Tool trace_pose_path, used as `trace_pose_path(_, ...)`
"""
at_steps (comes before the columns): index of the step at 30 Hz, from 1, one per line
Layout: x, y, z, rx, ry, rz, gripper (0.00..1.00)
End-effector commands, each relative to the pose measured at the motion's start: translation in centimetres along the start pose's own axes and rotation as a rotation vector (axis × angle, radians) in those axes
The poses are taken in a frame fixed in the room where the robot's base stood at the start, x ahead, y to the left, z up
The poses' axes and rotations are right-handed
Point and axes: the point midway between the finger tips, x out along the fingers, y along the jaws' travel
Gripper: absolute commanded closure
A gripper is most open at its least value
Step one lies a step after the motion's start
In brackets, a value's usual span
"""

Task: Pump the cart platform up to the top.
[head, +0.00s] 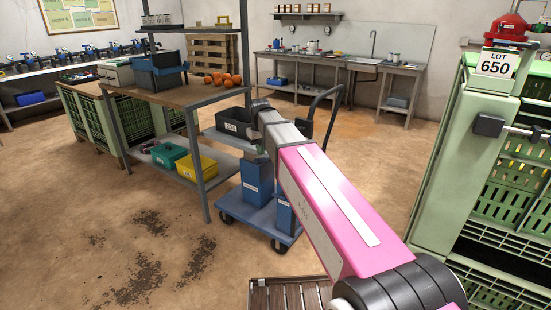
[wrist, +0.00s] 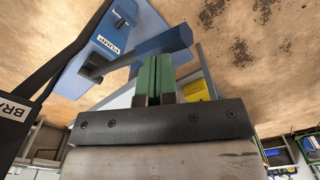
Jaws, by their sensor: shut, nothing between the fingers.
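The cart stands in the middle of the head view, with a blue wheeled base (head: 240,212), blue uprights (head: 257,180) and a black push handle (head: 333,95). Its grey platform (head: 222,139) carries a dark bin (head: 232,122) with a label. In the wrist view a blue housing (wrist: 97,52) is labelled PUMP, and a blue lever with a thick end (wrist: 172,40) reaches out from it. My gripper (wrist: 153,60) is shut and empty, its green fingertips close beside the lever; contact cannot be told. In the head view my arm hides much of the cart's right side.
A workbench (head: 190,93) with blue bins and oranges stands left of the cart. Green crates in a rack (head: 435,150) stand at the right. A slatted wooden piece (head: 285,295) lies at the bottom. Floor at the left front is clear, with dark debris (head: 150,275).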

Motion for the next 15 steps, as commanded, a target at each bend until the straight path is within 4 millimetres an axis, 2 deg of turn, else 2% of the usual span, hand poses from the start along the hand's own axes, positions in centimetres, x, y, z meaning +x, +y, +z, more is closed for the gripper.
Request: trace_pose_path(15,6.3,0.0,0.0,0.0,0.0,0.0,1.0)
